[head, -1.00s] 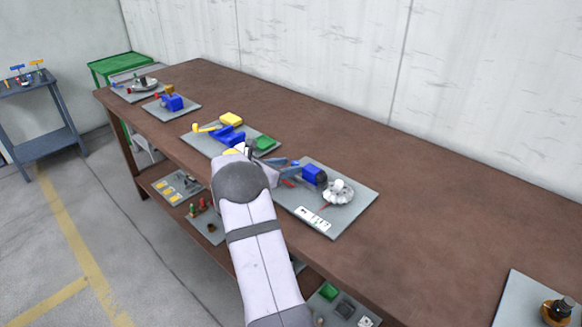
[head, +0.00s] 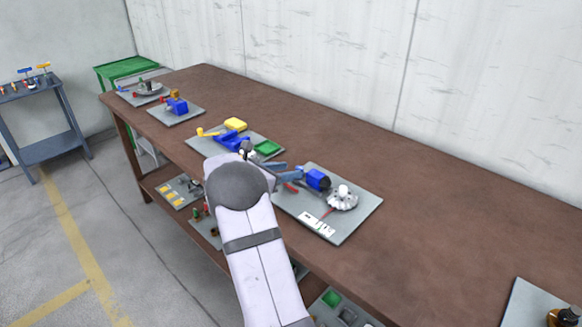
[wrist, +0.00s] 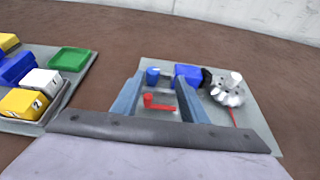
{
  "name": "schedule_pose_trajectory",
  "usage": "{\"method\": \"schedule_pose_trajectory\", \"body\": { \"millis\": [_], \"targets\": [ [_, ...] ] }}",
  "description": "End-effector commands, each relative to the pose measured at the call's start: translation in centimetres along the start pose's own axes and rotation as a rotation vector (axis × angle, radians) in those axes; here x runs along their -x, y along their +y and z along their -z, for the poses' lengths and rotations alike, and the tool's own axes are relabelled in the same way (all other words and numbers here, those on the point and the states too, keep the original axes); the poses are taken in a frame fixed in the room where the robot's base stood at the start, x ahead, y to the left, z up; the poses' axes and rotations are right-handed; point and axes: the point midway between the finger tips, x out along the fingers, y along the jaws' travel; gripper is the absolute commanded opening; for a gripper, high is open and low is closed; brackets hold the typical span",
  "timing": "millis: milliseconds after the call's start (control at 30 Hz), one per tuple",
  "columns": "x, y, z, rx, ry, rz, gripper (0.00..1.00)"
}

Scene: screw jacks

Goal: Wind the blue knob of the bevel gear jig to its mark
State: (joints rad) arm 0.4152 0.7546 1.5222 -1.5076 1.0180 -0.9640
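The bevel gear jig is a grey plate (head: 350,222) on the bench, also in the wrist view (wrist: 248,130). It carries a blue block (head: 318,179), a white toothed gear (head: 342,198) and a white label card (head: 317,224) with a red pointer. In the wrist view, a small blue cylinder, apparently the blue knob (wrist: 152,75), stands left of the blue block (wrist: 188,75). A red L-shaped part (wrist: 158,101) lies nearer. My gripper (wrist: 161,80) is open, its fingers over the plate's left part, with both parts showing between them. Contact cannot be told.
Left of the jig is another plate with blue, yellow and green parts (head: 267,148). Two more jigs stand farther along the bench, and a plate with a dark knob (head: 562,318) is at the near right. Bare bench (head: 450,210) lies between.

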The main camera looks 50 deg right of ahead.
Motion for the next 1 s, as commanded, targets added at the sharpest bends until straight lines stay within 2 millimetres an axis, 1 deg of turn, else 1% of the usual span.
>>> {"method": "schedule_pose_trajectory", "body": {
  "millis": [33,167,233,300,367,400,467,500,567,600,667,767,800,867,900,967,1000],
  "targets": [
    [-0.4,-0.9,-1.4,-0.006,0.001,0.020,0.40],
    [-2.2,-3.9,-4.0,-0.018,0.007,0.085,0.40],
    [-3.4,-5.8,-5.5,-0.027,0.011,0.126,0.40],
    [-4.6,-7.6,-7.4,-0.050,0.011,0.166,0.40],
    [-5.5,-9.3,-9.0,-0.086,0.019,0.206,0.40],
    [-6.1,-10.5,-9.8,-0.123,0.033,0.239,0.40],
    [-6.9,-12.4,-10.8,-0.202,0.069,0.296,0.40],
    [-7.3,-13.4,-11.0,-0.268,0.104,0.334,0.40],
    [-7.7,-14.4,-10.9,-0.379,0.158,0.380,0.40],
    [-7.8,-14.7,-10.5,-0.472,0.193,0.406,0.40],
    [-7.8,-14.8,-10.0,-0.625,0.244,0.445,0.40],
    [-7.5,-13.3,-8.6,-0.926,0.332,0.501,0.40],
    [-7.1,-12.1,-7.9,-1.055,0.368,0.522,0.40],
    [-6.5,-10.1,-7.1,-1.254,0.424,0.556,0.40],
    [-5.9,-8.6,-6.9,-1.393,0.460,0.583,0.40],
    [-5.0,-6.3,-6.7,-1.605,0.515,0.632,0.40],
    [-4.4,-4.9,-6.6,-1.749,0.550,0.676,0.40]
  ]
}}
